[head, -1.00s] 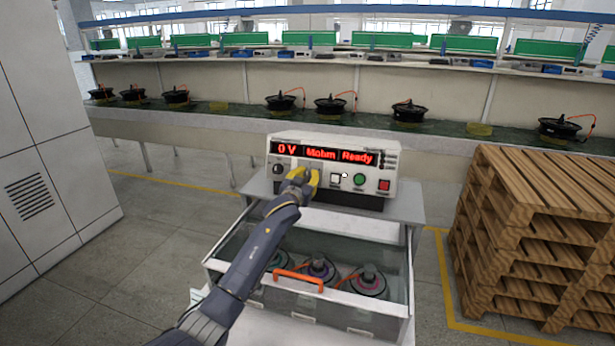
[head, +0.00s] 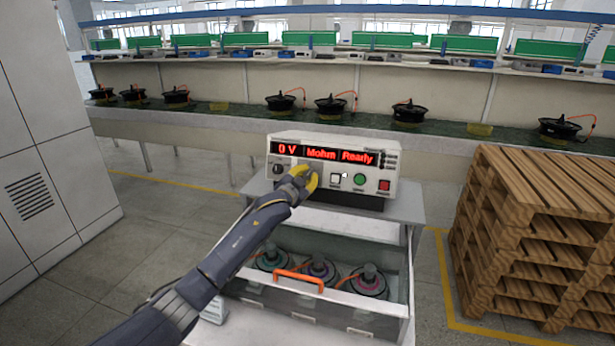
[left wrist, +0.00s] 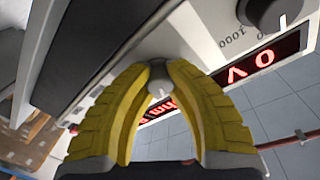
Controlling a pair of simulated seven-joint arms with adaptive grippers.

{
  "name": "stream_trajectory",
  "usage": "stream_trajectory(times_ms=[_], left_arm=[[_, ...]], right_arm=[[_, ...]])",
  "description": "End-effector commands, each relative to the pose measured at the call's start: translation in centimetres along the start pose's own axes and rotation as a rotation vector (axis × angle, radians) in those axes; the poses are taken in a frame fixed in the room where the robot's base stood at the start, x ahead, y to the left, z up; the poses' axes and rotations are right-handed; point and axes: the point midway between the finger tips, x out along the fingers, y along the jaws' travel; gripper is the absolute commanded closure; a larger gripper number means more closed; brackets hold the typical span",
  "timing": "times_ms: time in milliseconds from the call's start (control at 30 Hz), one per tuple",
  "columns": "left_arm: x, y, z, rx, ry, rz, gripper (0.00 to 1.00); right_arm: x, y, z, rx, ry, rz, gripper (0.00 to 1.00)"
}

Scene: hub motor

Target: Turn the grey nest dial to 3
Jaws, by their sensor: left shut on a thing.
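The tester (head: 335,190) is a white box with a red display reading "0 V", "Mohm" and "Ready". My left gripper (head: 309,176) has yellow fingers and is at the left half of its front panel. In the left wrist view my left gripper (left wrist: 160,72) is shut on a small grey dial (left wrist: 159,76), with a fingertip on each side of it. A pale mark shows on the dial. The fingers hide the dial in the head view, and its numbers cannot be read. My right gripper is not in view.
A black knob (head: 278,169) sits left of the gripper, with white, green (head: 359,179) and red (head: 384,185) buttons to the right. Below is a clear-walled drawer (head: 375,318) with an orange handle and several motors. Wooden pallets (head: 535,240) stand at right.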

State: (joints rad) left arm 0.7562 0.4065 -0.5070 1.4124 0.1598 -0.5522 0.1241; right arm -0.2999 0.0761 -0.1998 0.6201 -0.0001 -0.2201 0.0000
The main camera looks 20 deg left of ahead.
Motion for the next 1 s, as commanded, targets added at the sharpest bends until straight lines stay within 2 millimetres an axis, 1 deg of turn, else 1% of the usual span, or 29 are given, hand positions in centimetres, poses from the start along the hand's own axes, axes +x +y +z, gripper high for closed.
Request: stream_trajectory(times_ms=[200, 500, 700, 1000], left_arm=[[-0.01, -0.15, 0.04, 0.197, 0.005, 0.048, 1.00], [0.00, -0.08, 0.06, 0.410, 0.011, 0.102, 1.00], [-0.01, -0.04, 0.08, 0.501, 0.013, 0.125, 1.00], [0.00, 0.00, 0.07, 0.560, 0.015, 0.140, 1.00]], right_arm=[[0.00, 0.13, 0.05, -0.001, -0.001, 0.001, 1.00], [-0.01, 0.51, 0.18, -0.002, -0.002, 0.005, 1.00], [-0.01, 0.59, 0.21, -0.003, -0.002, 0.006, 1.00], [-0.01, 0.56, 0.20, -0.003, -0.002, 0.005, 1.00]])
